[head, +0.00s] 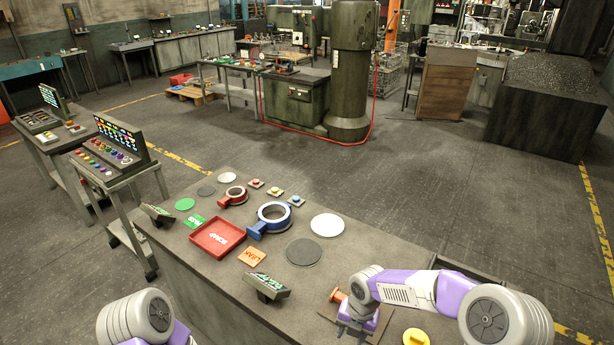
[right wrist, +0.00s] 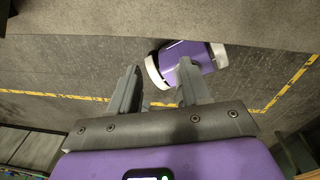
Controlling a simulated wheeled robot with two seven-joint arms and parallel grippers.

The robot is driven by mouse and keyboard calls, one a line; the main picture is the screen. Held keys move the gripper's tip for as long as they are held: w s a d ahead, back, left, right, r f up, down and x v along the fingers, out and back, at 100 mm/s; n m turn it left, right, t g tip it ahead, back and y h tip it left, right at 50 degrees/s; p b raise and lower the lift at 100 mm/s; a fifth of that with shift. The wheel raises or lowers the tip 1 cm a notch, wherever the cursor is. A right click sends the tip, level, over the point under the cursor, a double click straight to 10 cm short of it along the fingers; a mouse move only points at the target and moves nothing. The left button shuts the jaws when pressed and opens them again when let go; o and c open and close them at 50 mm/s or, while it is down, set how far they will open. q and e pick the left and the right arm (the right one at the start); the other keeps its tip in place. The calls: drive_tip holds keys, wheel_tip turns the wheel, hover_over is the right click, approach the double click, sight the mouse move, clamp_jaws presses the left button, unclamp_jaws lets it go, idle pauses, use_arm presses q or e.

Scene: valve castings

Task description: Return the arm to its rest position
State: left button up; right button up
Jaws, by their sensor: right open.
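My right gripper (head: 355,328) is low over the right front part of the workbench (head: 390,262) in the head view, beside an orange-brown part (head: 337,296) on a dark square plate. In the right wrist view the two grey fingers of my right gripper (right wrist: 159,70) stand apart with nothing held between them. Whether the gripper touches the orange-brown part cannot be told. My left arm shows only as a link at the bottom left of the head view; its gripper is out of view.
A yellow part (head: 416,337) lies right of my right gripper. A red tray (head: 218,237), a blue ring casting (head: 272,217), a red ring casting (head: 234,195) and a sign (head: 268,287) are on the bench. The floor (head: 450,190) behind is clear.

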drive_tip(key=s+f+m+y+b, duration=0.1)
drive_tip(key=s+f+m+b, duration=0.1)
drive_tip(key=s+f+m, duration=0.4)
drive_tip(key=s+a+f+m+y+b, duration=0.1)
drive_tip(key=s+f+m+b, duration=0.2)
drive_tip(key=s+f+m, duration=0.4)
drive_tip(key=s+a+f+m+t+y+b, duration=0.1)
drive_tip(key=s+f+m+b, duration=0.2)
drive_tip(key=f+m, duration=0.9)
drive_tip(key=s+m, duration=0.3)
drive_tip(key=m, duration=0.6)
drive_tip(key=shift+s+f+m, duration=0.2)
drive_tip(key=shift+s+m, duration=0.1)
drive_tip(key=shift+s, duration=0.05)
drive_tip(key=shift+d, duration=0.1)
drive_tip(key=shift+c, duration=0.4)
